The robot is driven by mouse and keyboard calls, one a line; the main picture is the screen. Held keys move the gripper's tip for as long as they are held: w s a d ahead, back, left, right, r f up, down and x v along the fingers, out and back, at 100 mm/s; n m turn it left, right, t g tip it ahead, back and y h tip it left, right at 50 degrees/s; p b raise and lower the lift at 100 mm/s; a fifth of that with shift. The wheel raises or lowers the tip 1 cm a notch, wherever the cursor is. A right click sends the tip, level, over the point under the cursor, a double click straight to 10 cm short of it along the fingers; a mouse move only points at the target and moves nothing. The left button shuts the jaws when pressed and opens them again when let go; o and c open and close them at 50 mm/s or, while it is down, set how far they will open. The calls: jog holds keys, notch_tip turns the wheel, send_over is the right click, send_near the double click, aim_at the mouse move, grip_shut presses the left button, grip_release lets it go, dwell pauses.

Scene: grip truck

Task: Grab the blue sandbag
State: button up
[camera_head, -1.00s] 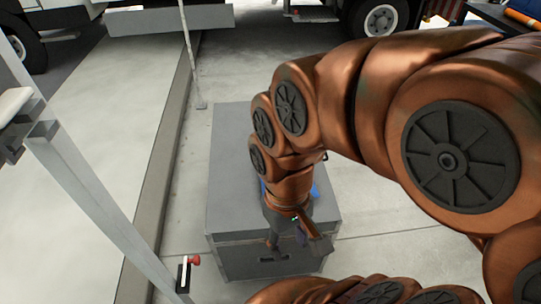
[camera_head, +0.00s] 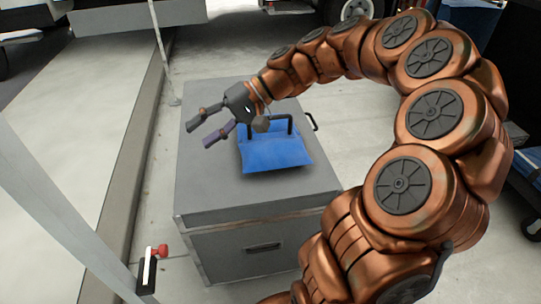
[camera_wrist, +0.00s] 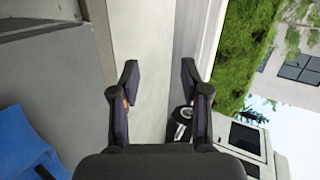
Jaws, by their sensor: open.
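The blue sandbag (camera_head: 275,152) lies on top of a grey case (camera_head: 210,200), with dark handles standing up from its far side. It also shows at the lower left edge of the wrist view (camera_wrist: 22,145), partly cut off. My gripper (camera_head: 203,128) is open and empty, above the case and to the left of the sandbag. Its two fingers point left, away from the bag. In the wrist view both fingertips (camera_wrist: 160,80) are spread apart with nothing between them.
A light raised ledge (camera_head: 85,110) runs along the left. A pale metal post (camera_head: 60,195) and a red knob (camera_head: 163,251) stand at the lower left. Vehicle wheels (camera_head: 355,10) show at the back. Bare concrete floor (camera_head: 350,140) lies right of the case.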

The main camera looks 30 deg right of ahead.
jog(key=w+d+f+m+t+y+b, duration=0.1)
jog(key=w+d+f+m+t+b, duration=0.35)
jog(key=d, duration=0.75)
jog(key=m+t+h+b, duration=0.1)
jog(key=m+t+b, duration=0.2)
jog(key=t+b, duration=0.4)
send_near(274, 118)
jog(key=w+a, duration=0.2)
jog(key=w, duration=0.1)
jog(key=shift+a+r+n+g+b, duration=0.1)
jog(key=shift+n+g+b, duration=0.15)
jog(key=shift+g+b, duration=0.1)
jog(key=shift+h, duration=0.3)
jog(key=shift+b+x, duration=0.45)
jog(key=shift+x, duration=0.75)
jog(key=b+x, duration=0.2)
jog(key=x, duration=0.2)
jog(key=shift+a, duration=0.1)
jog(key=shift+w+a, duration=0.3)
jog(key=shift+w, duration=0.15)
jog(key=shift+r, duration=0.1)
jog(key=shift+c, duration=0.2)
grip_shut()
